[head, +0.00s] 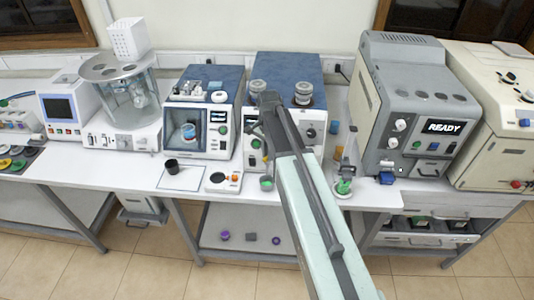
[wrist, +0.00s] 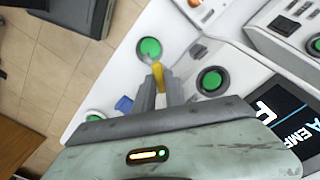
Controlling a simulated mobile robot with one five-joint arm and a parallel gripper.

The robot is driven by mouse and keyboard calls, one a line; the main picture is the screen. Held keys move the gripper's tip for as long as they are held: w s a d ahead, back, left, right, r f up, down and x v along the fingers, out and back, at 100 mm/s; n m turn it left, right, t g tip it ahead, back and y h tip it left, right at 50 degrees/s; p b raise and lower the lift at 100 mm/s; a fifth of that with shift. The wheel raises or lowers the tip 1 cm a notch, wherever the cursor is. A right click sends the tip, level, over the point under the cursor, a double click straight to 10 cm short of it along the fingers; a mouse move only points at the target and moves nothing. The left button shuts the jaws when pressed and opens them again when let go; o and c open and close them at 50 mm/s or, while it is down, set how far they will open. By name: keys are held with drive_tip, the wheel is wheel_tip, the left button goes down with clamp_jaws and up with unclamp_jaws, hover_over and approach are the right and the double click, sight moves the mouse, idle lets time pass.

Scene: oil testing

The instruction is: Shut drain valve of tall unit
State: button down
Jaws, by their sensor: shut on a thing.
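The tall unit (head: 290,72) with the blue top stands at the middle of the bench in the head view. My arm crosses its front and hides much of it. In the wrist view my gripper (wrist: 160,82) is shut on a small yellow handle (wrist: 157,70), which appears to be the drain valve's. A green-filled round cup (wrist: 150,48) shows just past the fingertips. A round green button (wrist: 212,80) sits on the white panel to their right. The fingertips cannot be made out in the head view. How far the valve is turned cannot be told.
A dark screen (wrist: 285,110) with partly cut-off lettering is close to my gripper. A grey unit reading READY (head: 415,105) stands to the right. A small scale (head: 222,182) and a black cup (head: 171,165) are to the left. The bench's front edge is close.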

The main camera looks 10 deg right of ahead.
drive_tip(key=m, duration=0.5)
drive_tip(key=shift+a+m, duration=0.15)
drive_tip(key=shift+m, duration=0.15)
drive_tip(key=m, duration=0.4)
drive_tip(key=shift+w+m, duration=0.1)
drive_tip(key=shift+m, duration=0.6)
drive_tip(key=c, duration=1.4)
unclamp_jaws()
wheel_tip(320, 180, up, 8)
drive_tip(key=p, duration=0.8)
drive_tip(key=shift+f, duration=0.1)
